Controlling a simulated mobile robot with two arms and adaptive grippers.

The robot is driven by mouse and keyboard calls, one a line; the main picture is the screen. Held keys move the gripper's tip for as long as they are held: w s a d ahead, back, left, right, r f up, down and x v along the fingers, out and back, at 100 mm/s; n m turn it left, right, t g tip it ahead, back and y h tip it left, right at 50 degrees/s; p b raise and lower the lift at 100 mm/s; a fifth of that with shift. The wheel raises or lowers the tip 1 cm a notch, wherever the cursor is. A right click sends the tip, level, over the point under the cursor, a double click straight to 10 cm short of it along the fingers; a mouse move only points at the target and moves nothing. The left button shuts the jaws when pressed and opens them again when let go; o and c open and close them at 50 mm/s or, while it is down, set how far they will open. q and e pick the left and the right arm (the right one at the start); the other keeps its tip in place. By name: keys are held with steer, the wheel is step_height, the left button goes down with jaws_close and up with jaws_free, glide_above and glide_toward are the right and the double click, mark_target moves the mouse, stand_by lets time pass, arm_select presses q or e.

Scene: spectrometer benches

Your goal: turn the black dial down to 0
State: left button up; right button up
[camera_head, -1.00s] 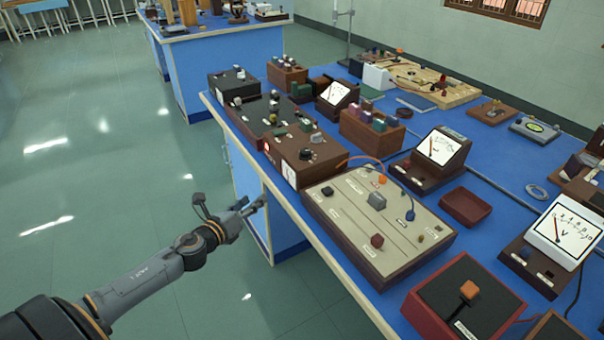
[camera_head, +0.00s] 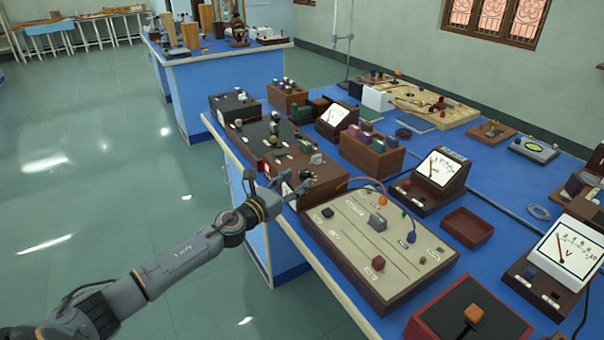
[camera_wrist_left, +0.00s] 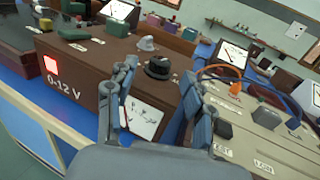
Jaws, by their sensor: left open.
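The black dial (camera_wrist_left: 158,67) sits on top of a brown power supply box (camera_wrist_left: 85,70) marked "0-12 V", near its front right corner in the left wrist view. My left gripper (camera_wrist_left: 163,80) is open and empty, its two fingers in front of the box with the dial showing beyond and between them. In the head view my left gripper (camera_head: 291,186) is at the front of the same box (camera_head: 318,167) and covers part of it. A small white meter face on the box front shows between the fingers. The dial's setting is too small to read. My right gripper is not in view.
A beige-topped panel (camera_head: 345,243) with knobs and cables stands right of the box. A wooden rack (camera_head: 370,154) and a white-faced meter (camera_head: 438,170) stand behind. The blue bench's front edge (camera_head: 268,213) runs below my arm. The floor at left is clear.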

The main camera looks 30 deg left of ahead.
mark_target(306, 176)
arm_select(q)
steer(key=shift+w+d, duration=0.15)
steer(key=shift+w, duration=0.75)
steer(key=shift+w+d, duration=0.15)
steer(key=shift+w, duration=0.7)
jaws_close()
steer(key=n+y+p, duration=0.2)
steer(key=p, duration=0.1)
steer(key=y+p, duration=0.2)
steer(key=shift+d+r+n, duration=0.3)
steer(key=shift+r+n, duration=0.05)
steer(key=shift+n, duration=0.05)
steer(key=shift+n+y+p, duration=0.35)
steer(key=shift+n+y, duration=0.05)
steer(key=shift+y, duration=0.3)
steer(key=y, duration=0.1)
steer(key=n+y, duration=0.1)
steer(key=n+g+y+p, duration=0.1)
steer(key=shift+d+f+y, duration=0.2)
steer(key=shift+f+y, duration=0.05)
steer(key=shift+y, duration=0.15)
steer(key=shift+w+d+n+g+y, duration=0.15)
steer(key=shift+n+g+y, duration=0.95)
steer(key=shift+n+y, duration=0.8)
steer(key=shift+y, duration=0.3)
